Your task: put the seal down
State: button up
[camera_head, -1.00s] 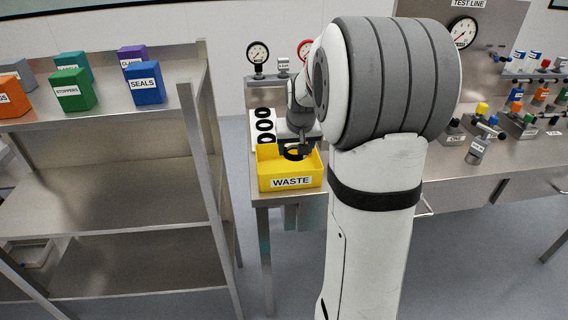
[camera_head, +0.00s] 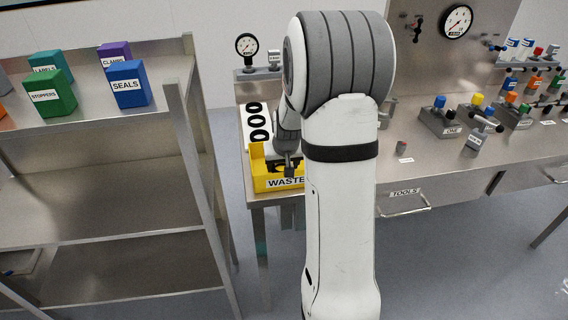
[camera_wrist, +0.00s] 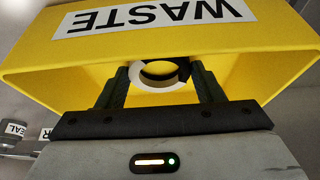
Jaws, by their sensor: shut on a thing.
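The seal (camera_wrist: 160,74) is a dark ring with a pale lower face, between the two fingers of my gripper (camera_wrist: 160,84) in the wrist view. My gripper is shut on it. The yellow bin (camera_wrist: 270,48) labelled WASTE lies around and beyond the seal in that view. In the head view my gripper (camera_head: 289,168) is at the yellow bin (camera_head: 262,173), over or inside its opening. The seal's exact height against the bin rim cannot be told, and my arm hides the bin's right side.
A white tray (camera_head: 245,123) with black rings stands behind the bin. A gauge (camera_head: 247,46) is at the back. The metal shelf (camera_head: 178,100) on the left bears labelled boxes. The bench (camera_head: 430,165) to the right bears fittings, with some clear surface near its front.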

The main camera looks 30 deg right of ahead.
jog(key=shift+s, duration=0.1)
jog(key=shift+f, duration=0.2)
jog(key=o, duration=1)
jog(key=shift+c, duration=0.2)
jog(key=shift+r, duration=0.15)
jog(key=shift+r, duration=0.25)
jog(key=v, duration=1.1)
jog(key=s+a+n, duration=0.1)
jog(key=s+a, duration=0.6)
jog(key=s, duration=0.3)
jog(key=s+a+r+n+g+y, duration=0.1)
jog(key=s+a+n, duration=0.1)
jog(key=s+a, duration=0.5)
jog(key=s, duration=0.4)
jog(key=shift+s+a, duration=0.3)
jog(key=shift+s, duration=0.05)
